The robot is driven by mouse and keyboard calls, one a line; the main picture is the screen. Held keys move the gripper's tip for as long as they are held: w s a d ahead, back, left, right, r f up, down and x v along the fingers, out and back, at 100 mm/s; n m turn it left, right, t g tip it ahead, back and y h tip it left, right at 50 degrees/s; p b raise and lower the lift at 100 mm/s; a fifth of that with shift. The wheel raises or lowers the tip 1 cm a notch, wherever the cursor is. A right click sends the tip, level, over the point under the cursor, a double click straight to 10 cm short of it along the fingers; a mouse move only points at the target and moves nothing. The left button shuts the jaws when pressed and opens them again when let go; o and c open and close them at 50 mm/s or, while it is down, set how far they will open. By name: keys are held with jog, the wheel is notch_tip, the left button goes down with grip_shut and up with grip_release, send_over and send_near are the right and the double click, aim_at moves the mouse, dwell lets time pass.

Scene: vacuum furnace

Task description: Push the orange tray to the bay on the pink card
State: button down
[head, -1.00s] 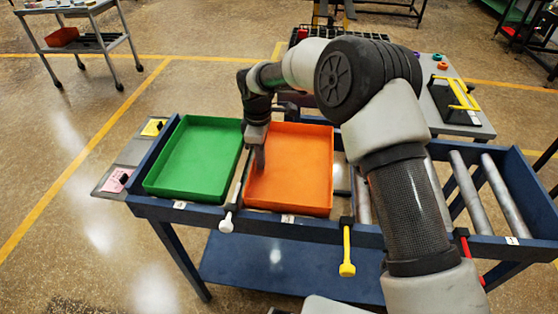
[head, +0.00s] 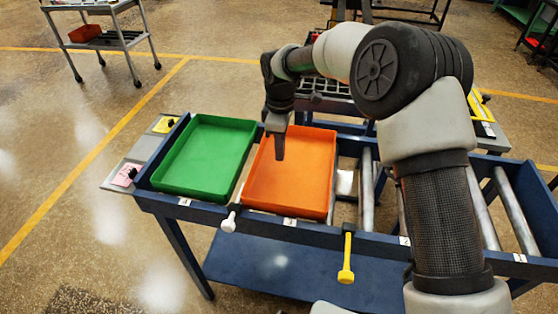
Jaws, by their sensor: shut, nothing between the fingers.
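The orange tray (head: 300,182) sits in the blue roller bench (head: 262,226), right of the green tray (head: 205,157). It looks empty. The pink card (head: 124,174) lies on a grey side plate at the bench's left end, beside the green tray. A yellow card (head: 164,125) lies behind it on the same plate. My gripper (head: 279,157) points down over the left-back part of the orange tray. It is shut and empty. I cannot tell its height above the tray floor or whether it touches the tray.
Bare rollers (head: 367,195) lie right of the orange tray. A white-tipped lever (head: 230,220) and a yellow lever (head: 346,262) stick out at the front. My arm hides part of the bench's right half. A cart (head: 101,40) stands at the back left.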

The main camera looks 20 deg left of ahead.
notch_tip(320, 180, up, 5)
jog(key=p, duration=0.4)
send_over(325, 180)
jog(key=a, duration=0.4)
jog(key=shift+m, duration=0.3)
jog(key=f, duration=0.9)
jog(key=shift+s+f, duration=0.4)
jog(key=d, duration=0.2)
jog(key=d+p, duration=0.1)
jog(key=shift+w+d, duration=0.1)
jog(key=shift+w, duration=0.15)
jog(key=shift+d+f, duration=0.15)
jog(key=shift+d, duration=0.25)
jog(key=shift+w, duration=0.1)
